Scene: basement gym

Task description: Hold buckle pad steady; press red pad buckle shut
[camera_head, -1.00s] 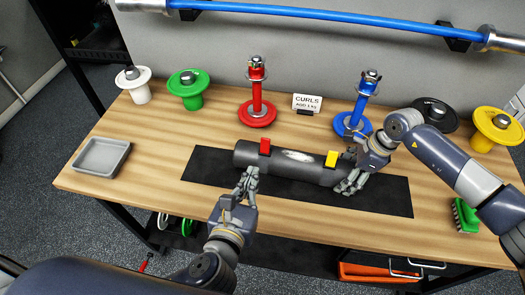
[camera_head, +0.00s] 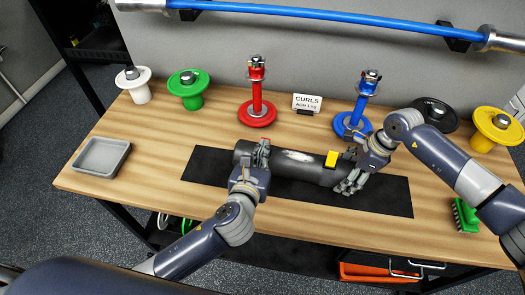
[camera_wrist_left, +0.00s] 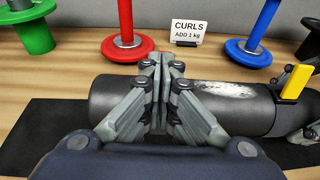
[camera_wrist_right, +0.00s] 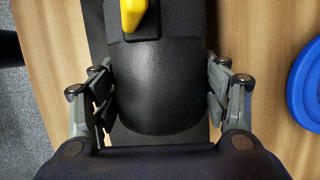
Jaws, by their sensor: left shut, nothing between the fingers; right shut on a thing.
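The black buckle pad (camera_head: 310,169), a thick cylinder with a worn white patch, lies on the dark mat. Its yellow buckle (camera_head: 332,158) stands up near the right end, and also shows in the right wrist view (camera_wrist_right: 138,14). My right gripper (camera_head: 352,176) is shut around the pad's right end, fingers on both sides in the right wrist view (camera_wrist_right: 162,105). My left gripper (camera_head: 262,152) is shut and empty, fingertips together over the pad's left part at the red buckle's place; the left wrist view shows it too (camera_wrist_left: 158,72). The fingers hide nearly all of the red buckle.
The dark mat (camera_head: 395,195) lies on the wooden bench (camera_head: 150,140). A red post (camera_head: 257,110), a blue post (camera_head: 362,105) and a CURLS sign (camera_head: 306,103) stand behind the pad. A grey tray (camera_head: 101,156) is at left, a green brush (camera_head: 465,215) at right.

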